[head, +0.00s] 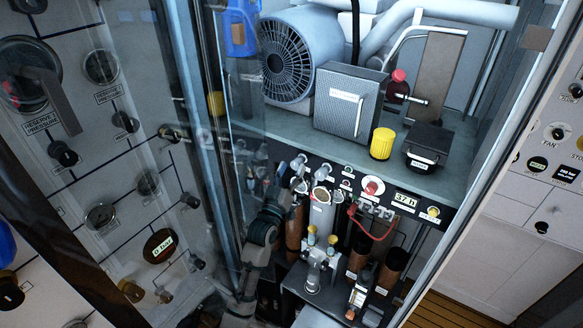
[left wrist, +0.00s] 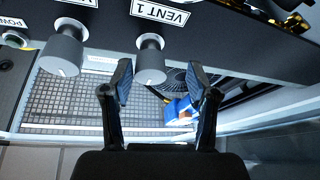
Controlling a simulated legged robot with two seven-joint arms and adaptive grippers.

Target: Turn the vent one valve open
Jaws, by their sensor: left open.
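The vent one valve (left wrist: 150,62) is a grey knob under a white "VENT 1" label (left wrist: 160,12) on a dark panel in the left wrist view. My left gripper (left wrist: 160,82) is open, with one fingertip on each side of this knob in the picture. The knob appears closer to the left finger; I cannot tell whether they touch. In the head view my left gripper (head: 284,188) is at the dark control panel, by the small grey knobs, partly behind glass. My right gripper is in neither view.
A second grey knob (left wrist: 62,50) stands left of the vent one valve. A glass door (head: 215,130) is left of my arm. Near the gripper are a grey cylinder (head: 321,212), brown cylinders (head: 392,268) and a red hose (head: 375,232).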

